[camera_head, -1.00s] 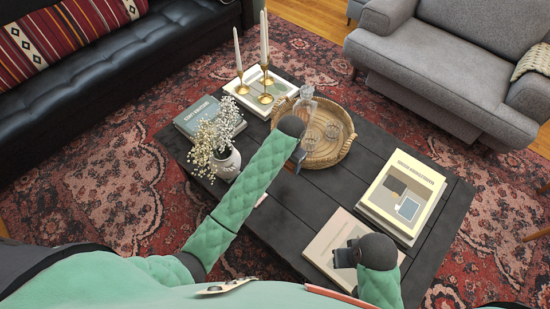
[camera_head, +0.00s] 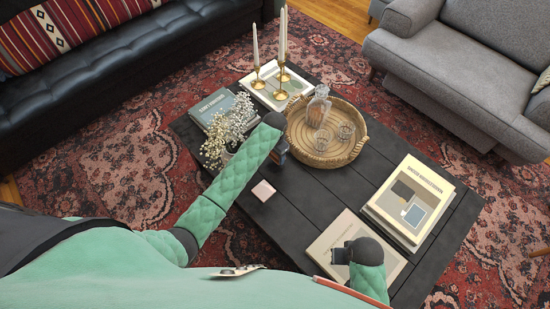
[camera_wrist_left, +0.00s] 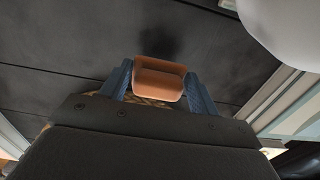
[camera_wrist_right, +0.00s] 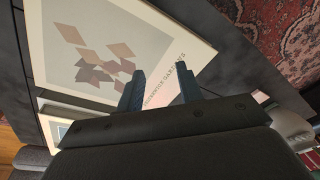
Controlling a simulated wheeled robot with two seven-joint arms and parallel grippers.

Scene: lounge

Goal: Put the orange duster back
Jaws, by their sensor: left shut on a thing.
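The orange duster (camera_wrist_left: 160,78) shows in the left wrist view as a small orange block between my fingers. My left gripper (camera_head: 281,156) is shut on it, above the dark coffee table (camera_head: 305,205) between the vase of flowers and the round tray. In the head view my gripper and forearm mostly hide the duster. My right gripper (camera_head: 338,257) is open and empty over a pale book (camera_head: 325,240) at the table's near right part; its spread fingers also show in the right wrist view (camera_wrist_right: 160,86).
A round woven tray (camera_head: 358,118) holds a decanter (camera_head: 318,107) and glasses. Candlesticks (camera_head: 281,85) stand on books behind. A vase of white flowers (camera_head: 228,135) is left of my left gripper. A pale pink square (camera_head: 263,190) lies on clear tabletop. A cream book stack (camera_head: 408,200) is right.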

